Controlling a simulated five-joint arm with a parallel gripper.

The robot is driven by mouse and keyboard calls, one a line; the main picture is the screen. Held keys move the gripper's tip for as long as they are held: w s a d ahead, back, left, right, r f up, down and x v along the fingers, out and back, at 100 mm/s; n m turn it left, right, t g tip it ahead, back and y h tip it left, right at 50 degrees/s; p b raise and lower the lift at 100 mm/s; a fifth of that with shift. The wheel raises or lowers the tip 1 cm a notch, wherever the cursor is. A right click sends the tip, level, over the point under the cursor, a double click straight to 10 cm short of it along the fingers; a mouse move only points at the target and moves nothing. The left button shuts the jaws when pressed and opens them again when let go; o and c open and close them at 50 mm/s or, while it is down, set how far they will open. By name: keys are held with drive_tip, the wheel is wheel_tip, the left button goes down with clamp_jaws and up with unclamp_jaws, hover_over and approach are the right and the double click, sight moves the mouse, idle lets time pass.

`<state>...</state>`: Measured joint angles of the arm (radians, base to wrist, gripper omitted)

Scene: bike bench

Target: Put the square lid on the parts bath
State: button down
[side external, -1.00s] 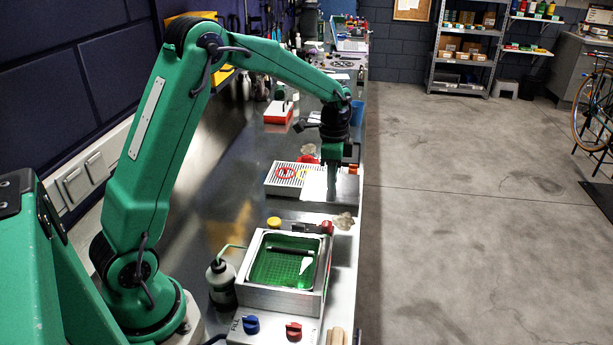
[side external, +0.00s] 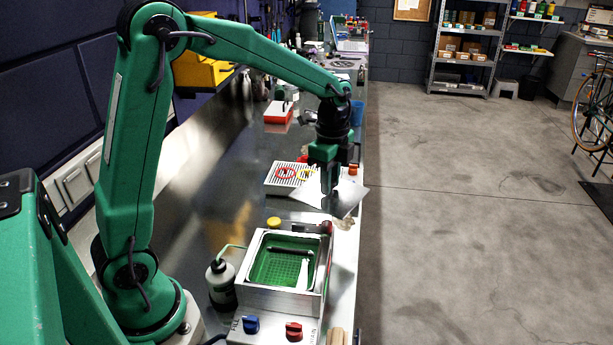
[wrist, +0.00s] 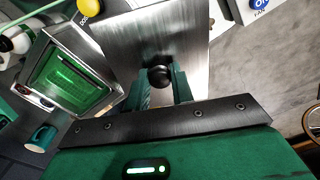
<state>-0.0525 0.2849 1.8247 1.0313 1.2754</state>
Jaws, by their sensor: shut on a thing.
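The square lid (side external: 342,203) is a flat metal plate with a black knob (wrist: 160,76) in its middle. My gripper (side external: 330,188) is shut on the knob; in the wrist view the two green fingers stand on either side of it. The lid is beyond the parts bath (side external: 236,290), a metal box with an open top and green liquid inside. The lid looks raised above the bench, turned cornerwise to the bath. In the wrist view the bath (wrist: 113,99) lies to the left of the lid, uncovered.
A spray bottle (side external: 221,283) stands left of the bath, and a yellow knob (side external: 274,223) sits behind it. A slotted plate (side external: 284,174) lies left of the lid. The bench's right edge is close.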

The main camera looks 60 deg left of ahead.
drive_tip(key=s+d+r+m, duration=0.2)
drive_tip(key=s+d+m, duration=0.2)
drive_tip(key=s+m, duration=0.2)
drive_tip(key=s+d+r+m, duration=0.2)
drive_tip(key=s+d+m, duration=0.2)
drive_tip(key=s+m, duration=0.3)
drive_tip(key=s, duration=0.4)
drive_tip(key=shift+d+f, duration=0.1)
drive_tip(key=shift+f, duration=0.15)
drive_tip(key=shift+f, duration=2.7)
drive_tip(key=shift+f, duration=0.6)
drive_tip(key=c, duration=1.1)
unclamp_jaws()
drive_tip(key=shift+r, duration=0.1)
